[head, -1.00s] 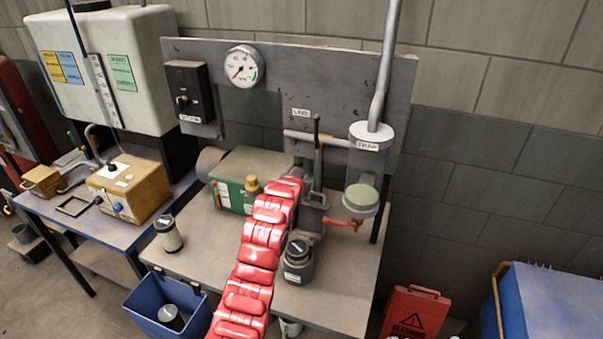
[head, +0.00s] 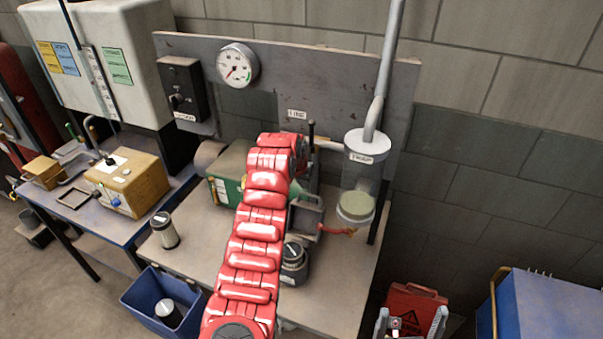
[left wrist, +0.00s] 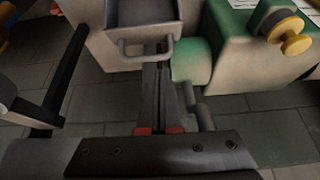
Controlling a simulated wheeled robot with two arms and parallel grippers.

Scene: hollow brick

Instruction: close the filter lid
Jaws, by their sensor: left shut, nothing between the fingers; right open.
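The grey filter box (head: 307,215) stands on the bench in front of the grey panel, partly hidden by my left arm. In the left wrist view a grey rimmed box part with a bar handle (left wrist: 143,52) shows at the top. I cannot tell surely whether this is the lid or how far it is open. My left gripper (left wrist: 160,65) is shut and empty, its fingers pointing at the handle area; contact is unclear. In the head view its fingers are hidden behind the red arm. My right gripper (head: 411,324) is open and empty at the bottom right.
A green pump (head: 224,190) stands left of my arm, and a clear trap (head: 357,190) hangs to the right. A dark jar (head: 293,262) and a filter cartridge (head: 164,230) stand on the bench (head: 340,275). A blue bin (head: 150,300) is below.

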